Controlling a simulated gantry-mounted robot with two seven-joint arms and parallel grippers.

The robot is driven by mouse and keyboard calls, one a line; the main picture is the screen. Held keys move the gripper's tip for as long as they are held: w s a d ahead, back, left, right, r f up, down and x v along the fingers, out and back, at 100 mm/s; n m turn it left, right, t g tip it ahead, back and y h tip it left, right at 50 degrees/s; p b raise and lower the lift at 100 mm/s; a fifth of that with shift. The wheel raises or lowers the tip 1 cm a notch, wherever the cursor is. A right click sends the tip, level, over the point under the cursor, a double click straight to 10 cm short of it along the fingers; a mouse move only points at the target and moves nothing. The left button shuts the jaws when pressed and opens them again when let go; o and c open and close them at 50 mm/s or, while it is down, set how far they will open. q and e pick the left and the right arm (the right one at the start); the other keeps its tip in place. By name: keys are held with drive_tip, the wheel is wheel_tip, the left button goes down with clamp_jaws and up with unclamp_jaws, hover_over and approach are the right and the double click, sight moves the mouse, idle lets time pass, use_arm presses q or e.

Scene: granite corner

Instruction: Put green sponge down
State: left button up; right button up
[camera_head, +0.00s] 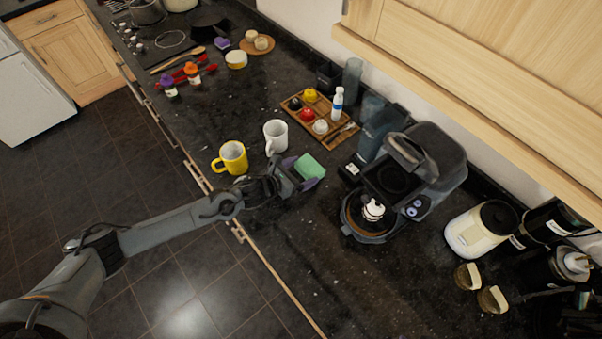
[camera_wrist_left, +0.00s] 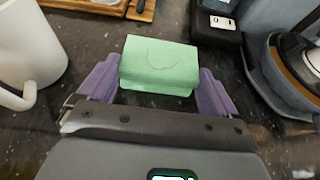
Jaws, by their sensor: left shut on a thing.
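The green sponge (camera_head: 309,166) is a light green block between the purple fingertips of my left gripper (camera_head: 303,171). In the left wrist view the sponge (camera_wrist_left: 158,62) sits between both purple fingers of the left gripper (camera_wrist_left: 153,88), which is shut on it. The gripper is over the dark granite counter (camera_head: 290,225), to the right of a white mug and left of the coffee machine. I cannot tell whether the sponge touches the counter. My right gripper is not in view.
A white mug (camera_head: 276,136) and a yellow mug (camera_head: 232,157) stand close to the left gripper. A coffee machine (camera_head: 413,178) stands to the right. A wooden tray (camera_head: 341,139) with small items lies behind. The counter in front is clear.

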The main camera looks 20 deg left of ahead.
use_arm(q)
drive_tip(key=shift+r, duration=0.1)
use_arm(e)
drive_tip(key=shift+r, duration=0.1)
use_arm(q)
drive_tip(key=shift+f, duration=0.2)
drive_tip(key=o, duration=0.6)
drive_tip(key=shift+o, duration=0.4)
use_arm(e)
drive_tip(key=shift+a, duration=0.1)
use_arm(q)
drive_tip(key=shift+r, duration=0.1)
drive_tip(key=shift+r, duration=0.1)
drive_tip(key=b+v, duration=0.1)
drive_tip(key=v, duration=0.9)
drive_tip(key=shift+s+a+b, duration=0.2)
drive_tip(key=shift+s+b, duration=0.05)
drive_tip(key=shift+b, duration=0.1)
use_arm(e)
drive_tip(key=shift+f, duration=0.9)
use_arm(q)
drive_tip(key=shift+s+a+r, duration=0.25)
drive_tip(key=shift+s+r, duration=0.1)
drive_tip(key=shift+s, duration=0.2)
drive_tip(key=shift+c, duration=0.8)
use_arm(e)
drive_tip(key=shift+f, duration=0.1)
